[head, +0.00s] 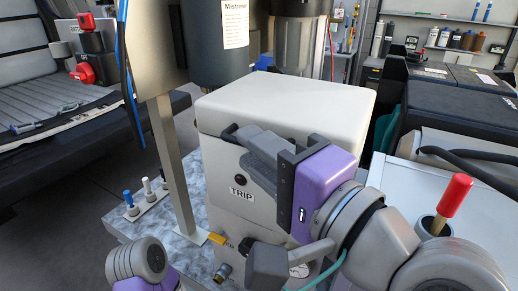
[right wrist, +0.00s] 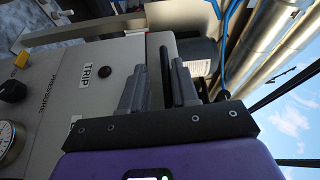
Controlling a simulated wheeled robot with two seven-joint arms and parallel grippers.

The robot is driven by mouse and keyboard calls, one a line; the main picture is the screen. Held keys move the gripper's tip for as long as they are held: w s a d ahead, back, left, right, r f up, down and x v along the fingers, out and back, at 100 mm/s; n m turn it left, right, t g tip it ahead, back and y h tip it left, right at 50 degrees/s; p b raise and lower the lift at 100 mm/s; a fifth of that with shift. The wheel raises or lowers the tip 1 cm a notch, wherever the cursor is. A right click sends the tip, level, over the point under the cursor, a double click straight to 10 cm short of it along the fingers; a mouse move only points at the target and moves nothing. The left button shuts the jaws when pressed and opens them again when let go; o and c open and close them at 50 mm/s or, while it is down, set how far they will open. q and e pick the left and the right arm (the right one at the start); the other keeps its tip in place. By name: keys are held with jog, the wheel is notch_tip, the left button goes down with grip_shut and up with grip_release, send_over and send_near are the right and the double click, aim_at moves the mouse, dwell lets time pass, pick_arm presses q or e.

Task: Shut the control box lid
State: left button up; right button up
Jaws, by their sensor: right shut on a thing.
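The control box (head: 225,205) is a cream case with a TRIP label and a dark red lamp on its front. It also shows on the left of the right wrist view (right wrist: 60,70). Its thick cream lid (head: 290,98) lies about level over the top; whether a thin gap is left at the seam I cannot tell. My right gripper (head: 245,137) is at the lid's front edge, its fingers shut around a dark bar handle (right wrist: 166,65). The fingers hide part of the handle and the front. My left wrist shows at the bottom left; its fingers are out of view.
A slanted metal post (head: 172,165) stands left of the box. A strip with blue and white pegs (head: 146,195) lies on the speckled bench. A red-handled tool (head: 452,200) stands in a cup at right. A dark cylinder (head: 218,50) rises behind the box.

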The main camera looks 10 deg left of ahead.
jog(key=shift+f, duration=0.2)
jog(key=v, duration=0.7)
jog(key=shift+s+d+r, duration=0.15)
jog(key=shift+s+d, duration=0.05)
